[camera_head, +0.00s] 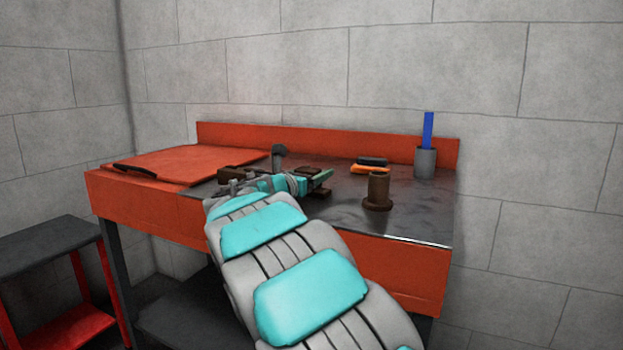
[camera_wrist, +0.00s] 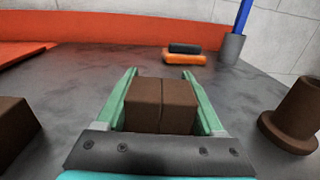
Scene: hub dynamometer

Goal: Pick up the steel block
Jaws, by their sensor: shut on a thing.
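A brown block (camera_wrist: 160,104) with a thin seam down its top sits between the two green fingers of my gripper (camera_wrist: 160,76) in the wrist view. The fingers touch its left and right sides, so the gripper is shut on it. It looks brown; I take it for the steel block. In the head view my gripper (camera_head: 318,179) is low over the dark top of the orange bench, largely hidden by my arm. I cannot tell whether the block still touches the bench top.
Another brown block (camera_wrist: 14,124) lies left of my gripper. A brown flanged cylinder (camera_head: 378,191) stands to the right. Behind are an orange-and-black item (camera_head: 370,168) and a grey cup (camera_head: 425,163) with a blue stick. An orange panel (camera_head: 190,162) covers the bench's left.

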